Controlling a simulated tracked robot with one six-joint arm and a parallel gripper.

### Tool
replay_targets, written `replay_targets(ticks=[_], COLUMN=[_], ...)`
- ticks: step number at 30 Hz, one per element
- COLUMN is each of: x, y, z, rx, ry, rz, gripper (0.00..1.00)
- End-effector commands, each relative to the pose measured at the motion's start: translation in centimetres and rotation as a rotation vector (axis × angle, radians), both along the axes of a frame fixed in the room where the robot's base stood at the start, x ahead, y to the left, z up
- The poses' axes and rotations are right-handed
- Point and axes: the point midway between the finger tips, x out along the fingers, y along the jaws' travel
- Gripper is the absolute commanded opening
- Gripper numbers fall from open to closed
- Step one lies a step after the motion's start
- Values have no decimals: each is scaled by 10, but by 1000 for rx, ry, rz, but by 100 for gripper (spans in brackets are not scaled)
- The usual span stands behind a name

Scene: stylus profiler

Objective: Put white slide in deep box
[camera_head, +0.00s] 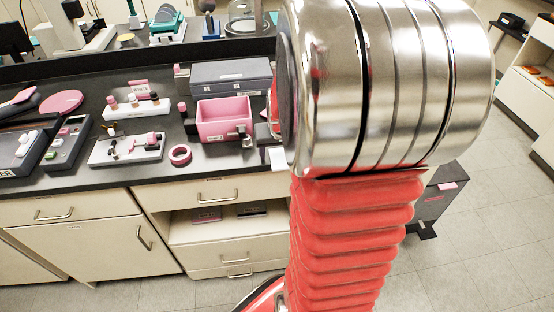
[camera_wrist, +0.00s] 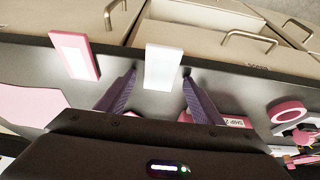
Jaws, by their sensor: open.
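The white slide (camera_wrist: 163,68) shows in the wrist view near the bench's front edge, its far end over the drawer fronts in the picture. My gripper (camera_wrist: 158,76) is open, with one dark finger on each side of the slide and a gap on both sides. In the head view a white piece (camera_head: 278,158) shows at the bench edge beside my arm, which hides my gripper there. An open pink box (camera_head: 224,120) with tall walls stands on the bench, left of my arm. Part of a pink labelled wall (camera_wrist: 232,122) shows behind the right finger in the wrist view.
A pink slide with a white face (camera_wrist: 74,55) is left of my gripper. A pink tape ring (camera_head: 180,154) and a white rack (camera_head: 127,148) sit left of the box. A grey case (camera_head: 231,76) stands behind it. Drawers with handles (camera_head: 217,195) lie below the bench edge.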

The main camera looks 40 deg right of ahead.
Motion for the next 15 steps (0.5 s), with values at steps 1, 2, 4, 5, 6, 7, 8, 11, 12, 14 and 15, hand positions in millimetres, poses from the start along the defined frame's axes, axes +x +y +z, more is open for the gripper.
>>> replay_targets(ticks=[1, 2, 4, 5, 6, 7, 8, 11, 12, 14, 15], x=[0, 0, 0, 0, 0, 0, 0, 0, 0, 0, 0], y=[0, 0, 0, 0, 0, 0, 0, 0, 0, 0, 0], z=[0, 0, 0, 0, 0, 0, 0, 0, 0, 0, 0], rx=[0, 0, 0, 0, 0, 0, 0, 0, 0, 0, 0], ry=[0, 0, 0, 0, 0, 0, 0, 0, 0, 0, 0], rz=[0, 0, 0, 0, 0, 0, 0, -1, -1, -1, -1], gripper=[61, 61, 61, 61, 61, 61, 61, 61, 59, 55, 52])
